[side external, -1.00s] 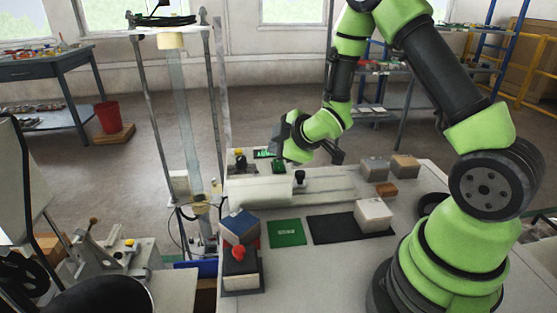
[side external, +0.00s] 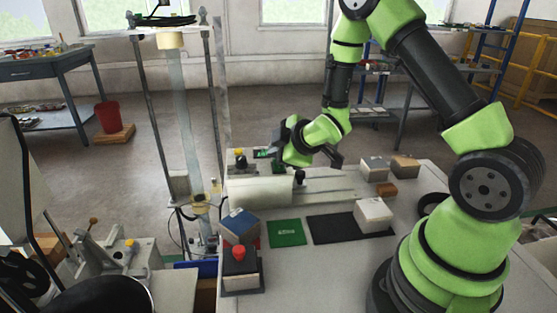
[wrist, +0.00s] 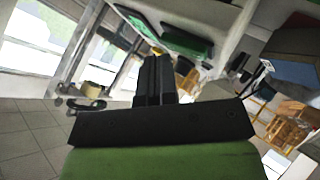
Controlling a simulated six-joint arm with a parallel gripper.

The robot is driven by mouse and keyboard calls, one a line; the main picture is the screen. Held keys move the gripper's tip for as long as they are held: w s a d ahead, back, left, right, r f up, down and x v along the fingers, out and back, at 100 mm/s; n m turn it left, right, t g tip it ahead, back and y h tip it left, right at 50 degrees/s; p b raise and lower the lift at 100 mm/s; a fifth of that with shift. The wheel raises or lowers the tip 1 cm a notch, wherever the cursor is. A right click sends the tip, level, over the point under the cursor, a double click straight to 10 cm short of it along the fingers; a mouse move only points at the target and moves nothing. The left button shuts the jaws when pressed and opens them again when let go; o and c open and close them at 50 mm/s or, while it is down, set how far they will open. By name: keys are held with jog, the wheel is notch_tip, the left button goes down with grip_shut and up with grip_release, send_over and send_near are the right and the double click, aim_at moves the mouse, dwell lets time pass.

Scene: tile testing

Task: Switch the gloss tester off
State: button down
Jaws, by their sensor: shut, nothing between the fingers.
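A long cream housing (side external: 262,191) lies on the bench with a small green display (side external: 264,154) and a yellow knob (side external: 239,153) behind it. It looks like the gloss tester, but no label is readable. A black knob (side external: 300,177) stands at its right end. A separate dark box with a red button (side external: 239,252) stands at the bench's front left. My gripper (side external: 337,162) is above the bench, behind and right of the housing, apart from both controls. In the wrist view its black fingers (wrist: 155,80) are together and empty. Any switch marking is too small to read.
A green mat (side external: 287,232), a black mat (side external: 335,229) and a white block (side external: 373,215) lie in front. A blue-topped block (side external: 239,226) is beside the red button. Grey (side external: 375,169) and brown (side external: 405,167) blocks are at the back right. A tall metal frame stands left.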

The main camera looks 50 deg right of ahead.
jog(key=shift+f, duration=0.2)
dwell(0.5)
jog(key=shift+s+r, duration=0.1)
jog(key=shift+r, duration=0.65)
jog(key=shift+r, duration=0.1)
jog(key=shift+s+a+r, duration=0.15)
jog(key=shift+r, duration=1.05)
jog(key=shift+s+a+r, duration=0.1)
jog(key=shift+a+r, duration=0.05)
jog(key=shift+r, duration=1.05)
jog(key=s+a+r+m+g+y, duration=0.1)
jog(key=s+a+r+m, duration=0.4)
jog(key=s, duration=0.5)
jog(key=s+a+r+m+g+y, duration=0.2)
jog(key=s+a+r+m, duration=0.4)
jog(key=s, duration=0.5)
notch_tip(320, 180, up, 2)
jog(key=shift+r+m, duration=0.25)
jog(key=shift+m, duration=0.65)
